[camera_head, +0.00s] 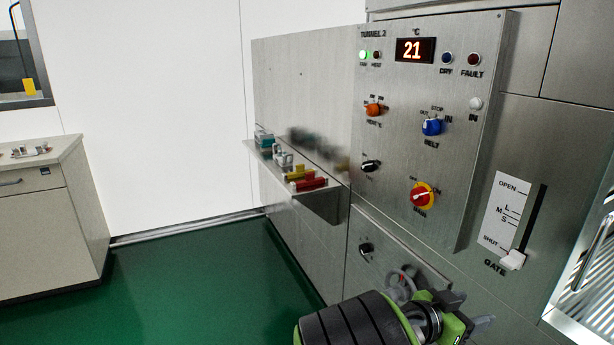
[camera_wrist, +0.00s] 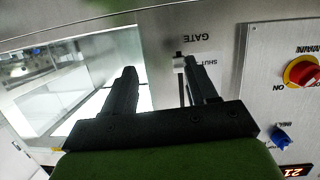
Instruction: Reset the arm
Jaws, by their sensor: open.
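My gripper (camera_head: 464,300) is at the bottom of the head view, low in front of the steel washer panel (camera_head: 440,110). In the wrist view its two dark fingers (camera_wrist: 158,75) stand apart with nothing between them, so it is open and empty. The wrist view is upside down. There the white gate lever (camera_wrist: 180,62) shows close to one fingertip; whether they touch I cannot tell. In the head view the gate lever (camera_head: 513,260) is at the SHUT end of its slot, right of and above my gripper.
The panel has a 21 °C display (camera_head: 415,50), an orange knob (camera_head: 374,109), a blue belt knob (camera_head: 432,127) and a red-yellow main switch (camera_head: 422,194). A shelf (camera_head: 318,203) with coloured pieces juts out. A counter (camera_head: 45,215) stands left. Green floor (camera_head: 190,280) is clear.

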